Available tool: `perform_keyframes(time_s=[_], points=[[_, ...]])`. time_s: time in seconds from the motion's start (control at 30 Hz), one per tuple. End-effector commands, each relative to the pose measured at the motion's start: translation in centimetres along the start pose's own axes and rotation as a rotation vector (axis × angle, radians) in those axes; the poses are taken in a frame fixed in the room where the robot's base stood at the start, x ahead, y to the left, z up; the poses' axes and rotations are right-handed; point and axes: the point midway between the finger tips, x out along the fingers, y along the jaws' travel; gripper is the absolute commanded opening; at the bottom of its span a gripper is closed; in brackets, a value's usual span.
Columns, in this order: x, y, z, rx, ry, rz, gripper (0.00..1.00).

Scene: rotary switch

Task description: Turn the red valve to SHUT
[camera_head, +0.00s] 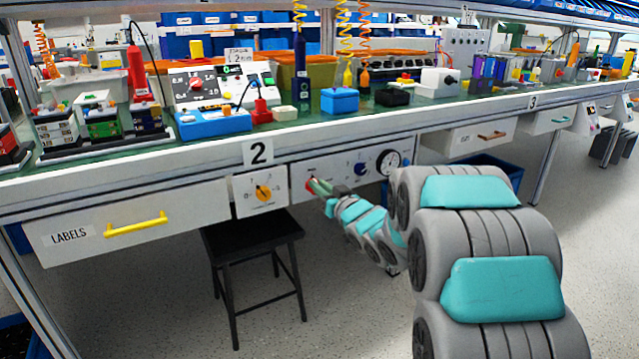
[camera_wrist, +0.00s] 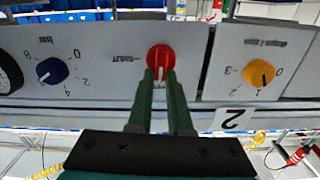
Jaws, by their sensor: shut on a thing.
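The red valve (camera_head: 309,184) is a round knob on the grey panel under the bench edge. It also shows in the wrist view (camera_wrist: 160,54), where the picture is upside down. My gripper (camera_head: 318,186) reaches the panel from the right, and its dark green fingers are shut on the valve, one on each side. A pale strip shows between the fingertips (camera_wrist: 160,76) in the wrist view. A small printed label (camera_wrist: 127,59) sits left of the valve there, too blurred to read surely. My fingers hide part of the valve.
On the same panel are a blue knob (camera_head: 361,169) and a black-rimmed gauge (camera_head: 388,162). An orange knob (camera_head: 264,192) is on a separate panel to the left. A black stool (camera_head: 252,232) stands below. A drawer with a yellow handle (camera_head: 136,225) is at far left.

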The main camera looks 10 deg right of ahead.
Motion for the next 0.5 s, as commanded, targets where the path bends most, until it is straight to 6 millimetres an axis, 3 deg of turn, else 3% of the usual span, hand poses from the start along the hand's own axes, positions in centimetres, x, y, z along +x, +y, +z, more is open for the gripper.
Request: perform_keyframes(time_s=[0.5], points=[[0.00,0.57,-0.35,0.442,-0.002,0.001,0.00]])
